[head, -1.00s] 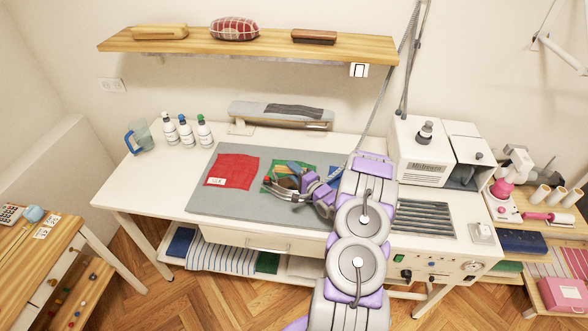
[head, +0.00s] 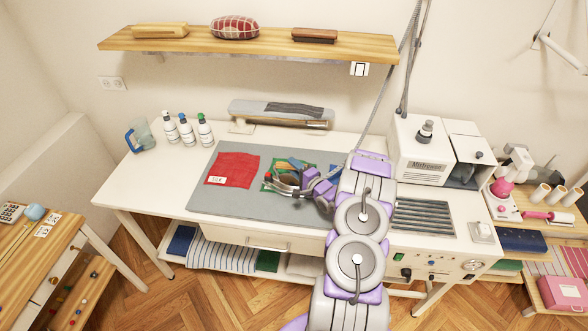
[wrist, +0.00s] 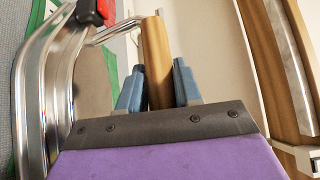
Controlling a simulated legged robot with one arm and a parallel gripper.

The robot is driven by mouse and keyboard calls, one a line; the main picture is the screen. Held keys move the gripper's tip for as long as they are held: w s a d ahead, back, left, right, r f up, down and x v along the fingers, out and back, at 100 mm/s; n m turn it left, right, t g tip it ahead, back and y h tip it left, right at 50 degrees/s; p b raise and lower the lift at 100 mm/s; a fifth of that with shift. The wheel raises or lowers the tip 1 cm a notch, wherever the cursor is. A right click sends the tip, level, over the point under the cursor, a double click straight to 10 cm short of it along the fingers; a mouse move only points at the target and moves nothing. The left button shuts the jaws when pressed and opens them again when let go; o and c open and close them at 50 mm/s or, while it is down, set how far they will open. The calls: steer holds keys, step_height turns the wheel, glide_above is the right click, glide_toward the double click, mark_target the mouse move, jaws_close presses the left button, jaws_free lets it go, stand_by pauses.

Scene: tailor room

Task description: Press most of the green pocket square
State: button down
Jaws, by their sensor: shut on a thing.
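The green pocket square (head: 279,165) lies on the grey pressing mat, between a red cloth and my arm. Only its edges show, since the iron and my gripper cover much of it. The iron (head: 284,188) is over the square; its shiny metal body (wrist: 38,90) fills the left of the wrist view. My gripper (wrist: 157,85) is shut on the iron's wooden handle (wrist: 156,45), with a blue-grey finger on each side. Green cloth edge (wrist: 124,55) shows beside the iron. I cannot tell whether the soleplate touches the cloth.
The red cloth (head: 235,168) with a white label lies left on the grey mat (head: 215,205). A blue cloth (head: 334,173) is partly hidden by my arm. Several bottles (head: 187,131) and a jug (head: 141,135) stand back left. A sleeve board (head: 255,110) stands behind.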

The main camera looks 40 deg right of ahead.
steer(key=shift+w+d+r, duration=0.1)
steer(key=shift+w+d, duration=0.85)
steer(key=shift+d, duration=0.2)
steer(key=shift+w+d+r, duration=0.1)
steer(key=shift+w+d, duration=0.85)
steer(key=shift+d, duration=0.15)
steer(key=shift+w+d, duration=0.1)
steer(key=w+d+b, duration=0.1)
steer(key=w+d, duration=0.3)
steer(key=d, duration=0.1)
steer(key=shift+w, duration=0.25)
stand_by(1.1)
steer(key=shift+d+f, duration=0.1)
steer(key=shift+d, duration=0.05)
stand_by(0.3)
step_height(320, 180, up, 7)
steer(key=p, duration=0.2)
stand_by(0.9)
stand_by(0.4)
